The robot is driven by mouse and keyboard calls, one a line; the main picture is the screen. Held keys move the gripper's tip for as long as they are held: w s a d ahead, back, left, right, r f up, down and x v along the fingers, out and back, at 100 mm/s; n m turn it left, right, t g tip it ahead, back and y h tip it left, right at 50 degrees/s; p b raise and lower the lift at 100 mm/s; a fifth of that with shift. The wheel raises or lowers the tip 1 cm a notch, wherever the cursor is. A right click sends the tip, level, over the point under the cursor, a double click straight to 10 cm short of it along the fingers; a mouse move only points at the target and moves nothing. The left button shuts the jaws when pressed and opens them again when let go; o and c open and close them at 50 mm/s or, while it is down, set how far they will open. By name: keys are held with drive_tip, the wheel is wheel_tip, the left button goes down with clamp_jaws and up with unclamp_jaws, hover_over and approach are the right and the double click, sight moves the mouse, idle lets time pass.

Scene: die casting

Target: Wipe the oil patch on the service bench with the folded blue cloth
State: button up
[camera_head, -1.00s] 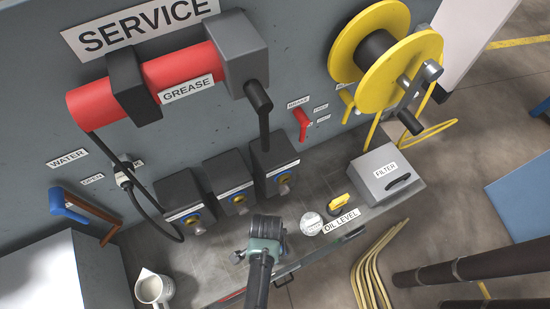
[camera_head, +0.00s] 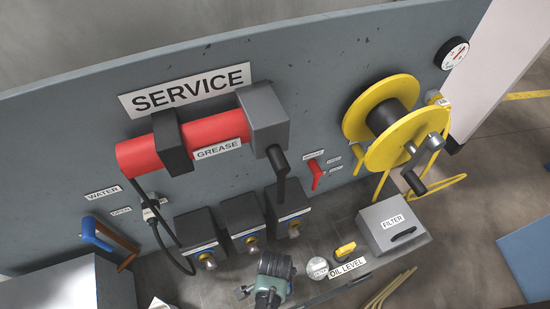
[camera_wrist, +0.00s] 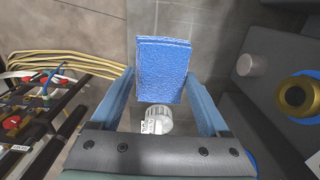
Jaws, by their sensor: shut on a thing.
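The folded blue cloth (camera_wrist: 162,68) is between the two fingers of my gripper (camera_wrist: 160,88) in the wrist view, its outer part reaching past the fingertips. My gripper (camera_head: 275,270) also shows from behind at the bottom of the head view, over the service bench (camera_head: 215,292); the cloth is hidden there. The grey bench top (camera_wrist: 212,38) shows beyond the cloth in the wrist view. I cannot make out the oil patch in either view. I cannot tell whether the cloth touches the bench.
A white round cap (camera_head: 317,267) and a yellow handle (camera_head: 345,248) sit right of my gripper. Black valve boxes (camera_head: 240,222) stand behind it. The grey filter box (camera_head: 393,226) is on the right end. Yellow hoses (camera_wrist: 75,62) lie at left in the wrist view.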

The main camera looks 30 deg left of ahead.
drive_tip(key=shift+r, duration=0.1)
wheel_tip(320, 180, up, 3)
drive_tip(key=p, duration=0.3)
idle(0.9)
drive_tip(key=shift+w+f+b, duration=0.2)
drive_tip(key=shift+b, duration=0.1)
drive_tip(key=w+d+r+n+b, duration=0.7)
drive_tip(key=w+d+b, duration=0.1)
drive_tip(key=b, duration=0.4)
drive_tip(key=shift+w+d+n+b, duration=0.15)
drive_tip(key=shift+d+n+b, duration=0.2)
drive_tip(key=shift+d, duration=0.4)
